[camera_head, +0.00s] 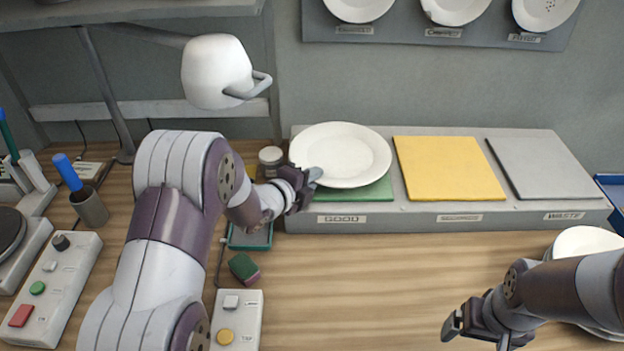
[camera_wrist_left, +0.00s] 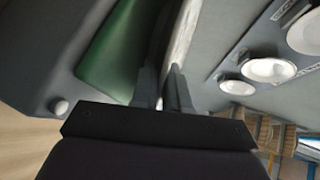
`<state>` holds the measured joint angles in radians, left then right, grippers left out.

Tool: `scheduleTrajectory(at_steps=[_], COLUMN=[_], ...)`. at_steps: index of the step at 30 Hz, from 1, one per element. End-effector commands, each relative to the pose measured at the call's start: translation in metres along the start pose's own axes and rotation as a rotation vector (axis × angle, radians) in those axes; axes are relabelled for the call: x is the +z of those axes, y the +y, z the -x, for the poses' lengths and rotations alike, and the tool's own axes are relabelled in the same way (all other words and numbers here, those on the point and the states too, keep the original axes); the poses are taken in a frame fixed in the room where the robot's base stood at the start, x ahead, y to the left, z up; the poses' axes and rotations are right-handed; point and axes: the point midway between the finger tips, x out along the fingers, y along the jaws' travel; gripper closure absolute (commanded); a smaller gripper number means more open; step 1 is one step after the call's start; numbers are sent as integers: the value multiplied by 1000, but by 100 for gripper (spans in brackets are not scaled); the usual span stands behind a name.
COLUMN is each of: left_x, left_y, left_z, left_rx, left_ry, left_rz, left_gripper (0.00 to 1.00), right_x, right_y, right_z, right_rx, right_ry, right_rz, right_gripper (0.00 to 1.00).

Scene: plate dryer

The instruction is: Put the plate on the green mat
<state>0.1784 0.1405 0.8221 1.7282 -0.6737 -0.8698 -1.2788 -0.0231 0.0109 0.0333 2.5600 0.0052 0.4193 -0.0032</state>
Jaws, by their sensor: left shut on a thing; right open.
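A white plate (camera_head: 342,154) is over the green mat (camera_head: 368,193), which is labelled GOOD, on the grey raised shelf. My left gripper (camera_head: 312,178) is shut on the plate's left rim. In the left wrist view the plate (camera_wrist_left: 183,40) shows edge-on between the fingers (camera_wrist_left: 163,85), with the green mat (camera_wrist_left: 112,50) beside it. The plate hides most of the mat; I cannot tell whether it touches it. My right gripper (camera_head: 478,330) is open and empty above the table at the lower right.
A yellow mat (camera_head: 450,168) and a grey mat (camera_head: 543,168) lie bare further right on the shelf. More white plates (camera_head: 583,243) are behind my right arm. A sponge (camera_head: 243,267), a blue-handled tool in a cup (camera_head: 90,208) and button boxes (camera_head: 55,290) stand at the left. The middle table is clear.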

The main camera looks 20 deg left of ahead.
Motion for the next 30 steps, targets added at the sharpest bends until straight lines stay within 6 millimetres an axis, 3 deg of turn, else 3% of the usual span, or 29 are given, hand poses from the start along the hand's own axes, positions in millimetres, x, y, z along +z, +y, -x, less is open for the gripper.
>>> scheduleTrajectory(at_steps=[3, 4, 5, 17, 30], left_x=[0, 0, 0, 0, 1], left_y=[1, 2, 2, -1, -1], left_z=[-1, -1, -1, 6, 99], left_rx=[-6, 0, 0, -1, -2], left_ry=[0, 0, 0, -1, -4], left_rz=[-2, 0, 0, 0, -1], left_gripper=[100, 79, 75, 75, 75], right_x=[0, 0, 0, 0, 0], right_y=[0, 0, 0, 0, 0], right_z=[-4, -3, -2, 0, -3], right_rx=[0, 0, 0, 0, 0], right_ry=[0, 0, 0, 0, 0], right_rz=[0, 0, 0, 0, 0], right_gripper=[8, 8, 8, 8, 8])
